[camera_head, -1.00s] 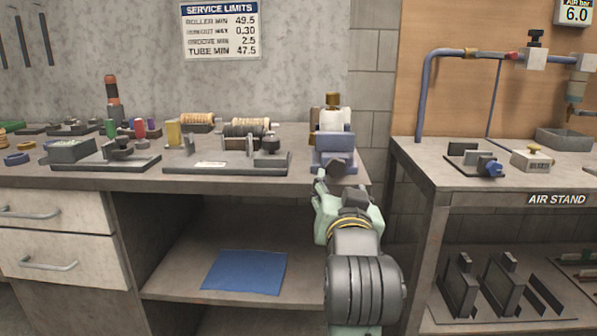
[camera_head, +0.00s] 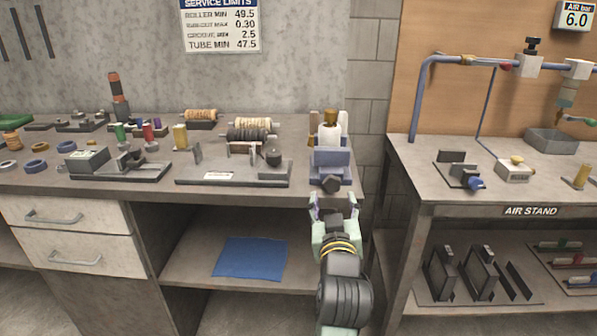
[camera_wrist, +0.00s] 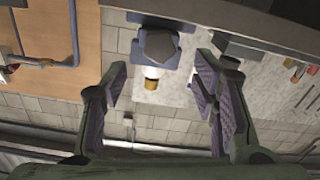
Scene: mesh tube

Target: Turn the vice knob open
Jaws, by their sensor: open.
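The vice (camera_head: 330,163) is a blue-grey block at the right front corner of the workbench. Its dark faceted knob (camera_head: 331,184) faces me at the bench's front edge. In the wrist view the knob (camera_wrist: 159,46) shows near the top, beyond and between the fingertips. My gripper (camera_head: 333,206) is open and empty, just in front of and below the knob. In the wrist view its two padded fingers (camera_wrist: 162,84) are spread wide, one on each side, with the knob still apart from them. A white and brass piece (camera_head: 329,129) stands behind the vice.
The workbench (camera_head: 60,185) holds fixtures, rollers and small rings to the left of the vice. A gap separates it from the air stand table (camera_head: 470,195) at right. A blue cloth (camera_head: 250,257) lies on the lower shelf. The space before the knob is otherwise free.

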